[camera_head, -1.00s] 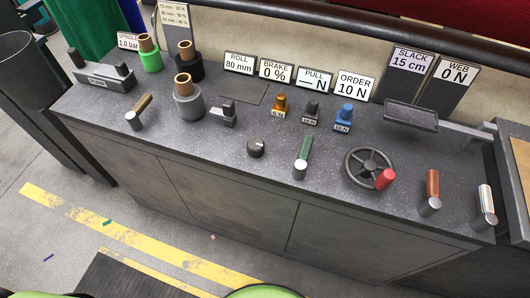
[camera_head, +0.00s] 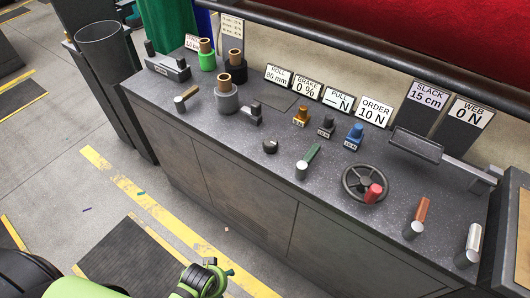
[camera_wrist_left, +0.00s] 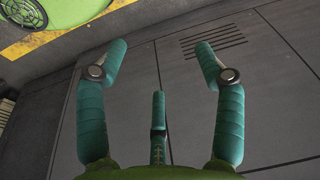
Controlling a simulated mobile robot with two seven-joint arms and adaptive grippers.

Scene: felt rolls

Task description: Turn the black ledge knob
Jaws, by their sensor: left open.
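The black ledge knob (camera_head: 270,146) is a small round dark knob with a light mark. It sits near the front edge of the speckled grey ledge (camera_head: 228,136), left of the green-handled lever (camera_head: 308,160). My left gripper (camera_wrist_left: 160,60) shows in the left wrist view with its teal fingers spread wide and nothing between them. It faces grey panels, apart from the knob, which is not in that view. In the head view, green and black parts of my left arm show at the bottom, low in front of the cabinet; the fingers are not clear there. My right gripper is not in view.
A handwheel with a red grip (camera_head: 366,184) and two levers stand to the right. Orange (camera_head: 301,116), black and blue (camera_head: 354,137) knobs stand behind. A short wooden-handled lever (camera_head: 186,98) and a grey roll holder (camera_head: 227,97) are left. The ledge around the black knob is clear.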

